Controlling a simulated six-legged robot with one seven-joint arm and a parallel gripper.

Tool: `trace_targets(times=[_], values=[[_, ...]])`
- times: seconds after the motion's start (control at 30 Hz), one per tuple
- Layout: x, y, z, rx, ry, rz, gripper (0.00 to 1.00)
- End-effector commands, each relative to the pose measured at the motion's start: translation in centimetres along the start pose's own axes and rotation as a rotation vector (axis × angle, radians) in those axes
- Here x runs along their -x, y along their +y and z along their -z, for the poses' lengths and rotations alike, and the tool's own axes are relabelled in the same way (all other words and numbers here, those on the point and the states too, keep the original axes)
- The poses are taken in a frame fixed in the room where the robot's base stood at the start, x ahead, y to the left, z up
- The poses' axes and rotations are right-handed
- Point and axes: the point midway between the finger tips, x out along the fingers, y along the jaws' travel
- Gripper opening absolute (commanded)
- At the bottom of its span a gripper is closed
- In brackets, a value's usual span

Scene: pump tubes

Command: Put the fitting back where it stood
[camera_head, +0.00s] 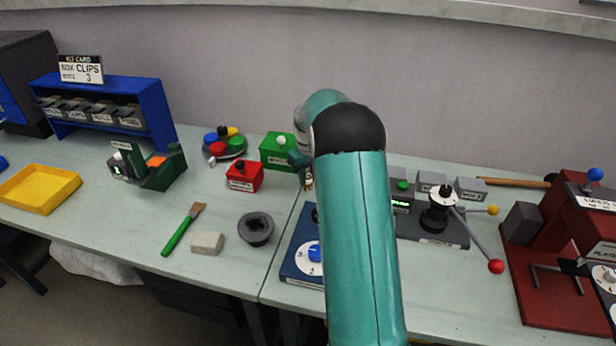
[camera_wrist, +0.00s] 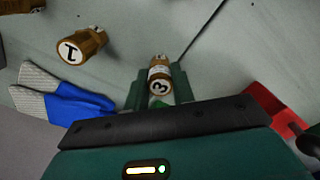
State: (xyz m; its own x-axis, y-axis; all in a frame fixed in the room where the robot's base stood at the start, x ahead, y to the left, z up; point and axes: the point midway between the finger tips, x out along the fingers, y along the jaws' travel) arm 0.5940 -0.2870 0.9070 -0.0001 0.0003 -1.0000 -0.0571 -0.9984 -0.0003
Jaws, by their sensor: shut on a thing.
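My gripper (camera_wrist: 158,92) is shut on a brass fitting (camera_wrist: 159,72) with a white band and a white end face marked 3. The fitting sits between the two dark green fingers in the wrist view. In the head view it shows as a small brass piece (camera_head: 308,183) below my gripper (camera_head: 303,167), left of my arm. I cannot tell whether it touches the bench. A second brass fitting (camera_wrist: 82,45), marked 1, stands apart to the left in the wrist view. My arm hides part of the bench in the head view.
Blue and grey gloves (camera_wrist: 62,102) lie left of my gripper in the wrist view. A red box (camera_head: 244,177) and green box (camera_head: 278,151) stand left of it in the head view. A blue dial unit (camera_head: 296,262) and dark cup (camera_head: 256,229) are nearer the front.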

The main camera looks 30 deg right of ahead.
Motion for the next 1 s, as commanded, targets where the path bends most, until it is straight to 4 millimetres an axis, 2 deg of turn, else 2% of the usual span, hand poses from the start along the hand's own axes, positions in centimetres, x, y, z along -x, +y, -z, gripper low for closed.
trace_targets(times=[0.33,0.37,0.43,0.47,0.77,0.87,1.0], values=[[-0.3,0.0,0.0,0.0,0.001,0.0,0.0],[-0.3,0.0,0.0,0.0,0.001,0.0,0.3],[-0.3,0.0,0.0,0.0,0.001,0.0,0.44],[-0.3,0.0,0.0,0.0,0.001,0.0,0.46],[-0.1,0.0,0.0,0.0,0.001,0.0,0.46],[0.7,0.0,0.0,0.0,0.002,-0.001,0.46],[2.9,0.0,0.0,-0.001,0.004,-0.001,0.46]])
